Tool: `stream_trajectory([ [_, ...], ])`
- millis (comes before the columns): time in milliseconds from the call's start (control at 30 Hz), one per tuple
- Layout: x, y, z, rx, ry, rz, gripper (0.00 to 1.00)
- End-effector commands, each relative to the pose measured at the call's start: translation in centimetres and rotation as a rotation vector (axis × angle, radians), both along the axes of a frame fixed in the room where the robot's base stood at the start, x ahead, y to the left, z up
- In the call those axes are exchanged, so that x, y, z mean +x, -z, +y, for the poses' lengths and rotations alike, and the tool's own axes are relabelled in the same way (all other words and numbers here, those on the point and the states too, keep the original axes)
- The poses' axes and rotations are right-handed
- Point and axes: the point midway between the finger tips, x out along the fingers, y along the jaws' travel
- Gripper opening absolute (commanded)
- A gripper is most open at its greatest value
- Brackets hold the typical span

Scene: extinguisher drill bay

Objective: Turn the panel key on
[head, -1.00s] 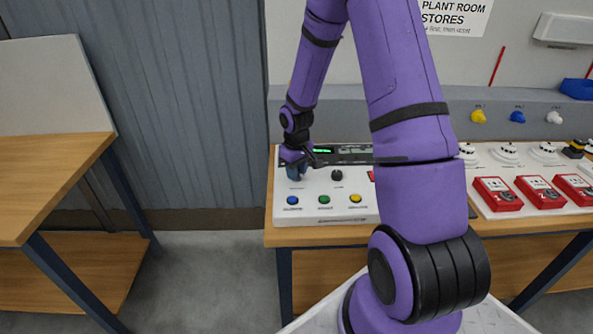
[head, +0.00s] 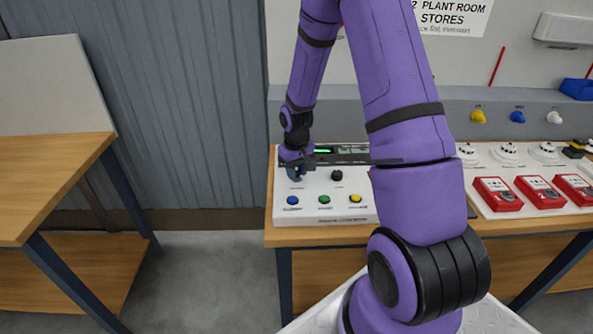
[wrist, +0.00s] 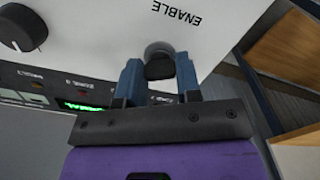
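The panel key (wrist: 160,68) is a small dark key in a round grey lock on the white control panel (head: 350,214). In the wrist view it sits between the two blue fingers of my gripper (wrist: 160,80), which appear closed on its sides. An ENABLE label is printed near the lock. In the head view my gripper (head: 295,173) is low at the panel's upper left and hides the key. I cannot read from these views which mark the key points to.
A black knob (head: 337,175) is right of the gripper, below a green-lit display (head: 323,151). Blue (head: 292,200), green (head: 324,199) and yellow (head: 355,198) buttons line the panel front. Red call points (head: 497,194) stand to the right. A wooden table (head: 50,180) is at left.

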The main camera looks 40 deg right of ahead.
Motion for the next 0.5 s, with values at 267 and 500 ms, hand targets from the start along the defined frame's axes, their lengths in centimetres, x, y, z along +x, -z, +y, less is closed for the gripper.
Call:
stream_trajectory([
  [267, 0.02, -0.01, -0.01, 0.000, 0.000, -0.001, 0.57],
  [500, 0.06, -0.69, -0.03, 0.000, 0.001, -0.003, 0.57],
])
